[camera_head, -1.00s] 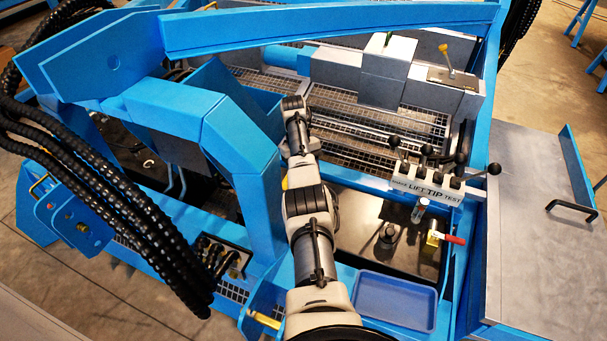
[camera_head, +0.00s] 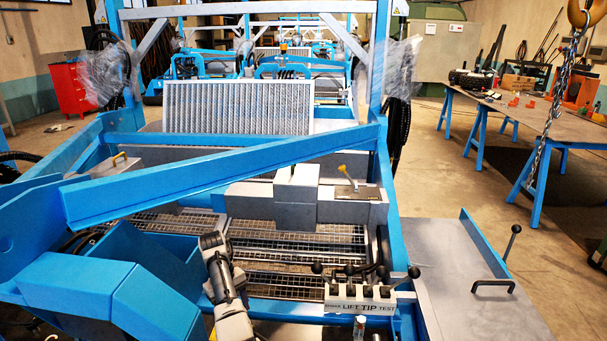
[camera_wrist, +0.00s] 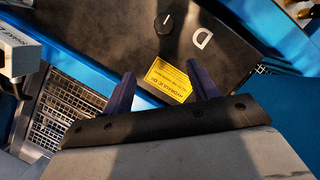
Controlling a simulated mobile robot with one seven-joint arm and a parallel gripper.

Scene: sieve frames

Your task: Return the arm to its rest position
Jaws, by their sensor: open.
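My gripper (camera_wrist: 157,88) shows in the wrist view with its two dark blue fingers apart and nothing between them. Beyond the fingers is a black panel (camera_wrist: 130,35) with a knob (camera_wrist: 163,23), a white letter D and a yellow hydraulic label (camera_wrist: 168,80). I cannot tell whether the fingertips are close to the panel. In the head view my arm (camera_head: 226,285) rises from the bottom edge, left of the lever block; my gripper cannot be made out there.
A lever block (camera_head: 360,298) marked LIFT TIP TEST stands right of my arm. A blue beam (camera_head: 230,175) crosses behind, and a blue box-shaped arm (camera_head: 120,300) is close on the left. Metal grating (camera_head: 290,283) lies between. A grey side panel (camera_head: 470,285) is at right.

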